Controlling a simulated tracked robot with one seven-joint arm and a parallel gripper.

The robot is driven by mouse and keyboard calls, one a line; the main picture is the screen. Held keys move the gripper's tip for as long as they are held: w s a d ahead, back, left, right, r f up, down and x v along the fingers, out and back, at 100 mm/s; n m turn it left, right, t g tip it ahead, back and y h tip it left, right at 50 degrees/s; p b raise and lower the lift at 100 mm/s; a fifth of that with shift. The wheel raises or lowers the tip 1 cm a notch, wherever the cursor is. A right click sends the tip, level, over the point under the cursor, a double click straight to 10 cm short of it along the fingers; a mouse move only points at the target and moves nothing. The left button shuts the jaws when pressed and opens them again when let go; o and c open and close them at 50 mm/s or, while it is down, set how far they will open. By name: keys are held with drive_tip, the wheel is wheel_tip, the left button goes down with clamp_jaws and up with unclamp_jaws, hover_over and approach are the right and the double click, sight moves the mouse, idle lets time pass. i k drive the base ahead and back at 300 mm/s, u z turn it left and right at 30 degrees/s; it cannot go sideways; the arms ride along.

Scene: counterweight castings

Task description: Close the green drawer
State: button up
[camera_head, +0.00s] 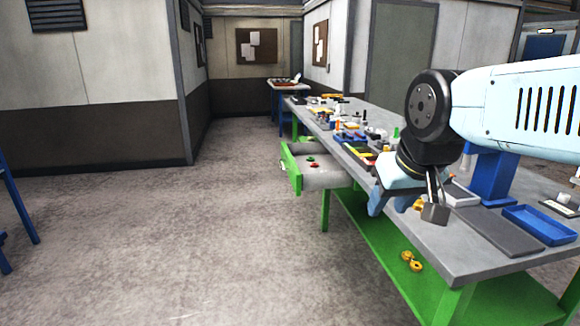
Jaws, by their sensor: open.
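The green drawer (290,168) is pulled out from the left long side of the workbench, with its green front standing well clear of the bench edge. A small light handle (283,166) shows on the front's outer face. The grey inside holds small red and green items (312,162). My gripper (392,204) is open, pointing down at the bench's near left edge. It is to the right of and nearer than the drawer, apart from it. The arm hides part of the bench top behind it.
The workbench (420,235) carries many small parts, a blue tray (539,224) and a blue stand (491,178). Yellow parts (411,261) lie on its green lower shelf. The floor (190,240) left of the drawer is clear. Blue legs (18,205) show at the far left.

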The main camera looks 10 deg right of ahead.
sight(302, 176)
drive_tip(key=i, duration=0.45)
drive_tip(key=u, duration=0.2)
drive_tip(key=k, duration=0.9)
drive_tip(key=z, duration=0.15)
drive_tip(key=i, duration=1.45)
drive_tip(key=u, duration=0.1)
